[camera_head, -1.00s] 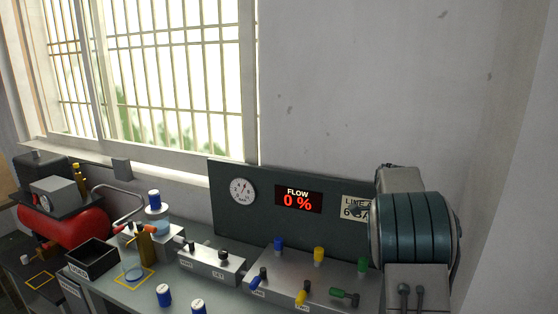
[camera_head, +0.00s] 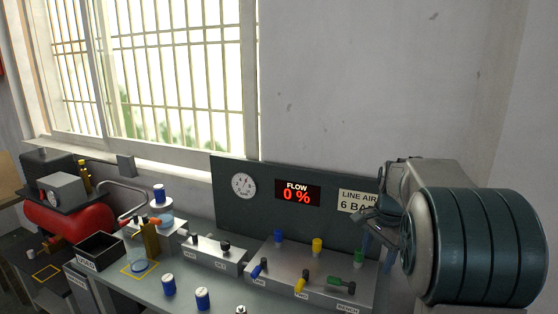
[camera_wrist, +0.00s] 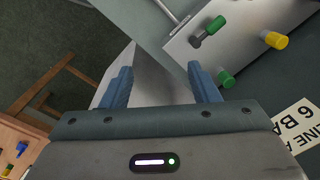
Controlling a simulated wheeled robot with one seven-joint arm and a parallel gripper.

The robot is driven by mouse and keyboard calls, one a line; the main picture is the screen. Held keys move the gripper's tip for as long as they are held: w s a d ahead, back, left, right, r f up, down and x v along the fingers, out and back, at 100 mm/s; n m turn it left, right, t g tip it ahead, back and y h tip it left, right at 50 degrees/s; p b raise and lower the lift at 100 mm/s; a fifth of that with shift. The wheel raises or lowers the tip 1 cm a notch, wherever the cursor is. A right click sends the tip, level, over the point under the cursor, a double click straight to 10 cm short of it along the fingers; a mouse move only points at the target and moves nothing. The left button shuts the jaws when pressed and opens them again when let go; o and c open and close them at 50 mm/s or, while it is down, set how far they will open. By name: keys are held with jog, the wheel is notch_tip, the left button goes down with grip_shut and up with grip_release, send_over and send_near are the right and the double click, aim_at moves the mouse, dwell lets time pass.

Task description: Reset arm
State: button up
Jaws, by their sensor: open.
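My gripper (camera_wrist: 160,85) shows in the wrist view with its two blue-grey fingers apart and nothing between them. In the head view my gripper (camera_head: 376,226) is at the right, in front of the dark panel's right end, partly hidden by my large teal arm link. It is above and beside the valve block (camera_head: 318,278) with blue, yellow and green knobs. In the wrist view the green knob (camera_wrist: 218,25) and yellow knob (camera_wrist: 275,40) lie beyond the fingers, apart from them.
The wall above the panel is clear.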

jog(key=s+a+n, duration=0.3)
jog(key=s+n, duration=0.1)
jog(key=s, duration=0.4)
jog(key=s+a+f+n+t, duration=0.1)
jog(key=s+a+n, duration=0.2)
jog(key=s, duration=0.6)
jog(key=s+a+n+t, duration=0.1)
jog(key=s+a+n, duration=0.1)
jog(key=s+n, duration=0.3)
jog(key=s, duration=0.3)
jog(key=shift+s+a+f+n+h, duration=0.25)
jog(key=shift+a+f+n+h, duration=0.05)
jog(key=shift+a+f+n, duration=0.1)
